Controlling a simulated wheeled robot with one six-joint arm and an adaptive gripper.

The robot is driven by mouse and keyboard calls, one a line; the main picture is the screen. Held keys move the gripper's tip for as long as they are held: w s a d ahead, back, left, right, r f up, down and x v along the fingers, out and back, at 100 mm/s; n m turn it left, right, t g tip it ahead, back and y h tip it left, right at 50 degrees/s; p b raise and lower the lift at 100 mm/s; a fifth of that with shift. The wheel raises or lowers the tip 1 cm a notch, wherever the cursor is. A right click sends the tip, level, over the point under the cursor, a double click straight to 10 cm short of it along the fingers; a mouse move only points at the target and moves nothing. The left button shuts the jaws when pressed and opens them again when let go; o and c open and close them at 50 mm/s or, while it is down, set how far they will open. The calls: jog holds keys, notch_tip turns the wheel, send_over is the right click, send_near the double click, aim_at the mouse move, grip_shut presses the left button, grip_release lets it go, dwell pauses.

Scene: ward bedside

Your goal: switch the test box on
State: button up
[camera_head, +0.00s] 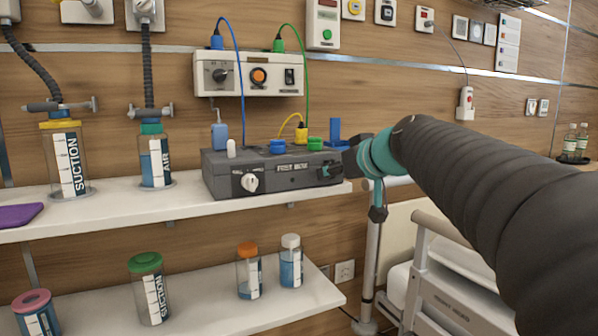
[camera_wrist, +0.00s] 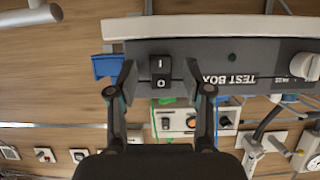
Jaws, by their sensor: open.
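The test box (camera_head: 222,184) is a dark grey case on the upper white shelf, with a white knob (camera_head: 249,182) on its front. In the wrist view the box (camera_wrist: 270,48) appears upside down, with its label, white knob (camera_wrist: 304,66) and a small dark green lamp (camera_wrist: 232,57). A black rocker switch (camera_wrist: 160,70) marked I and O sits on its front. My gripper (camera_wrist: 157,82) is open, with one finger on each side of the switch and nothing held. In the head view my gripper (camera_head: 332,170) is at the box's right end and hides the switch.
Blue and green cables run from the wall unit (camera_head: 248,76) above. Suction and air jars (camera_head: 70,165) stand left on the upper shelf (camera_head: 110,208). Several capped jars stand on the lower shelf (camera_head: 215,315). A bed (camera_head: 440,260) is at the lower right.

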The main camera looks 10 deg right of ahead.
jog(key=shift+w+a+f, duration=0.1)
jog(key=shift+w, duration=0.1)
grip_shut()
jog(key=shift+f+b, duration=0.1)
jog(key=shift+b, duration=0.25)
jog(key=shift+f+t+y+b, duration=0.1)
jog(key=shift+t+y+b, duration=0.5)
jog(key=shift+t, duration=0.9)
